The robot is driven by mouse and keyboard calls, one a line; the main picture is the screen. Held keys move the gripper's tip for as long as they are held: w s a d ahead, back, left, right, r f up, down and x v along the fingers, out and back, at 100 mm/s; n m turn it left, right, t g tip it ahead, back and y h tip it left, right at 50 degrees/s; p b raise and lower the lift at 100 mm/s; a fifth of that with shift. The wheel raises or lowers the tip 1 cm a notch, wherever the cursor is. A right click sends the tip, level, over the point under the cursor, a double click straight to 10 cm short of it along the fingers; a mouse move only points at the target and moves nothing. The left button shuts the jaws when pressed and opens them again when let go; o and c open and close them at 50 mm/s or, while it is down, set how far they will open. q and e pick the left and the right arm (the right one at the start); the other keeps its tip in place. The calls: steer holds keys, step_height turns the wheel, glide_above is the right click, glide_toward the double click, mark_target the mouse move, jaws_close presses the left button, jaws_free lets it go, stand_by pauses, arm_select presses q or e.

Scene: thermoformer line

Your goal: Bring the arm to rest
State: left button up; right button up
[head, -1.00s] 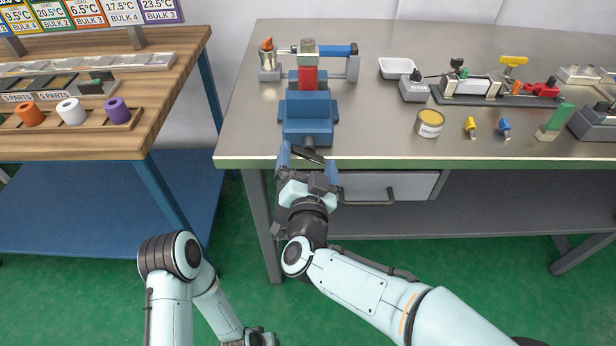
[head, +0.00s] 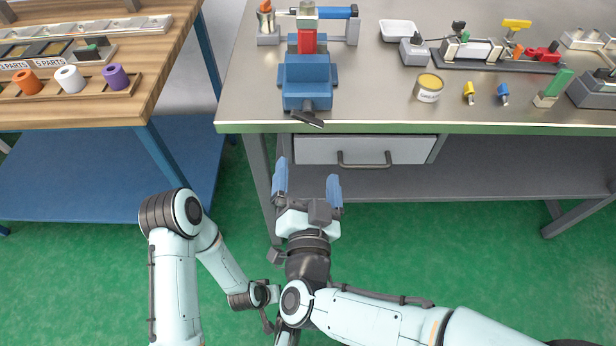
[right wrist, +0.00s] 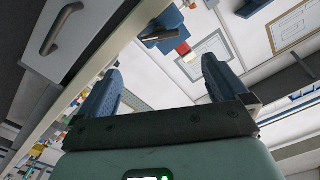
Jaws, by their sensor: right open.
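My right gripper (head: 307,186) is open and empty in the head view. Its two blue fingers stand apart in front of the metal bench, below the bench's front edge and near the drawer. In the right wrist view the same gripper (right wrist: 158,85) shows its fingers spread with nothing between them. My left arm comes in at the lower left of the head view; its far end is partly hidden by my right arm, and no left fingers can be made out.
The metal bench (head: 390,90) carries a blue vise (head: 307,80), a tin (head: 428,88) and several small tools. Its drawer (head: 365,150) is shut. A wooden table (head: 75,112) with coloured rolls stands at the left. Green floor is open below.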

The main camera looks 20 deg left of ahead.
stand_by(0.3)
